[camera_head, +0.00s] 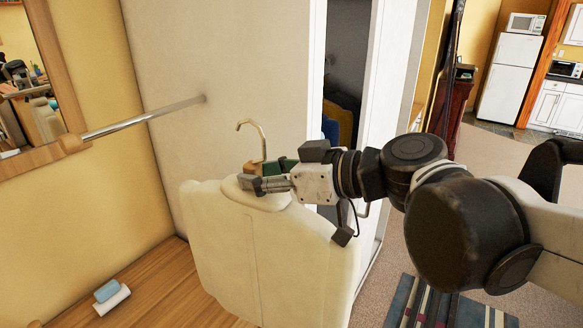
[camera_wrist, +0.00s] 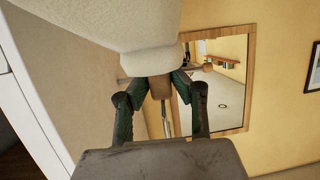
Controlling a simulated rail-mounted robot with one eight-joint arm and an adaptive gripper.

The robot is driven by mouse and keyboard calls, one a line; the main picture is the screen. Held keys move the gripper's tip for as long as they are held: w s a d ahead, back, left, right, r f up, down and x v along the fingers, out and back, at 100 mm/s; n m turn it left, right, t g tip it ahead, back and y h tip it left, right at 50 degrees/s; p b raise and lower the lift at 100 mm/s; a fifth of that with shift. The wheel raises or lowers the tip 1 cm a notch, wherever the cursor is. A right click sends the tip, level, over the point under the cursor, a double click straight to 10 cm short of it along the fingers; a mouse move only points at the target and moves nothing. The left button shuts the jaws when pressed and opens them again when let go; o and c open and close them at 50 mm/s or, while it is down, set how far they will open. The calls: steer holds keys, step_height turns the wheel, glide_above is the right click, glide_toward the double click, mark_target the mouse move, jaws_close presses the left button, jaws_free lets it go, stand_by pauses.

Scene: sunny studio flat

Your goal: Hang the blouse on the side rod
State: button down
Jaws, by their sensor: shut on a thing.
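The white blouse (camera_head: 285,245) hangs upright on its hanger in the head view. The hanger's metal hook (camera_head: 255,138) sticks up above the collar. My gripper (camera_head: 258,182) is shut on the hanger's neck, just below the hook. In the wrist view my gripper's fingers (camera_wrist: 160,88) close around the brown hanger neck (camera_wrist: 160,86), and the pale blouse (camera_wrist: 105,22) fills the top. The side rod (camera_head: 145,118) is a metal bar between the wooden frame and the white panel. The hook is right of the rod and apart from it.
A wooden surface (camera_head: 155,292) lies below the blouse, with a small blue and white item (camera_head: 110,295) on it. A wood-framed mirror (camera_head: 30,80) is on the yellow wall at left. The white panel (camera_head: 215,60) stands behind the blouse.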

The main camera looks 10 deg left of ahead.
mark_target(230, 176)
steer(key=shift+m+t, duration=0.4)
steer(key=shift+t, duration=0.1)
steer(key=shift+w+a+b, duration=0.2)
steer(key=shift+w+a, duration=0.2)
steer(key=shift+a, duration=0.6)
steer(key=shift+w+a+b, duration=0.15)
steer(key=shift+w+a, duration=0.3)
steer(key=shift+a, duration=0.55)
steer(key=shift+w+a+b, duration=0.2)
steer(key=shift+w+a, duration=0.2)
steer(key=shift+a, duration=0.6)
